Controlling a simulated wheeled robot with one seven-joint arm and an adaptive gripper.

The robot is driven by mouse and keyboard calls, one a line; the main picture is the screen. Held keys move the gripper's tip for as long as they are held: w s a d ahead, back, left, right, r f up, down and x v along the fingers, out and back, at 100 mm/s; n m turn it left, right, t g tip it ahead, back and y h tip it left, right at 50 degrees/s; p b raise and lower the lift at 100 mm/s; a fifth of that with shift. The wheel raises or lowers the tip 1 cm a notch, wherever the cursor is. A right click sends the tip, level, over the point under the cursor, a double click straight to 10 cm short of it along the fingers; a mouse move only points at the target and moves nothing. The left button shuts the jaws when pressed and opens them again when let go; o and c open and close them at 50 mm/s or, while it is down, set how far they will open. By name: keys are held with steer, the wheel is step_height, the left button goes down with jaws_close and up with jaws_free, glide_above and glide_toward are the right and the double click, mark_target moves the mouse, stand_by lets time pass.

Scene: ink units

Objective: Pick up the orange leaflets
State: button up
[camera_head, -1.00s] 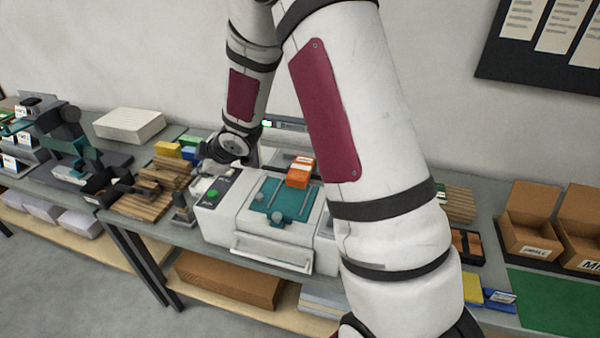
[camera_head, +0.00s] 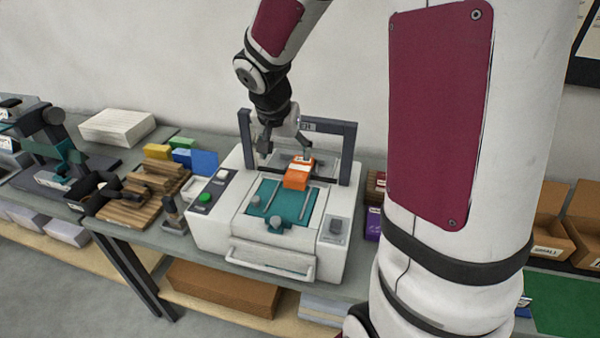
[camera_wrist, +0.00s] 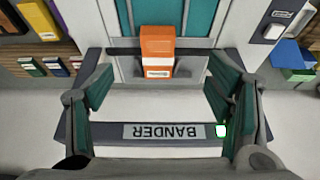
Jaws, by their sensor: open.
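The orange leaflets (camera_head: 297,173) form a small bundle with a pale band, lying on the teal bed (camera_head: 268,200) of a white machine, at its back edge. In the wrist view the orange leaflets (camera_wrist: 157,50) sit upper middle, beyond a dark bar labelled BANDER (camera_wrist: 165,131). My gripper (camera_head: 285,147) is open above the back of the machine, close to the leaflets. In the wrist view its teal-padded fingers (camera_wrist: 165,85) are spread wide to either side, with nothing between them touching. The exact height gap is hard to judge.
The machine's dark upright frame (camera_head: 348,153) stands around the gripper area. Yellow, green and blue bundles and a wooden rack (camera_head: 160,180) are to the left. A white paper stack (camera_head: 117,127) lies at the back left. My own arm hides much of the right side.

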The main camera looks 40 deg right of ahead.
glide_above(294, 180)
steer(key=s+a, duration=0.1)
steer(key=a, duration=0.1)
step_height(294, 180, down, 8)
steer(key=shift+r, duration=0.15)
steer(key=shift+s+x, duration=0.2)
steer(key=shift+x, duration=2.4)
steer(key=c, duration=1.4)
steer(key=shift+c, duration=0.2)
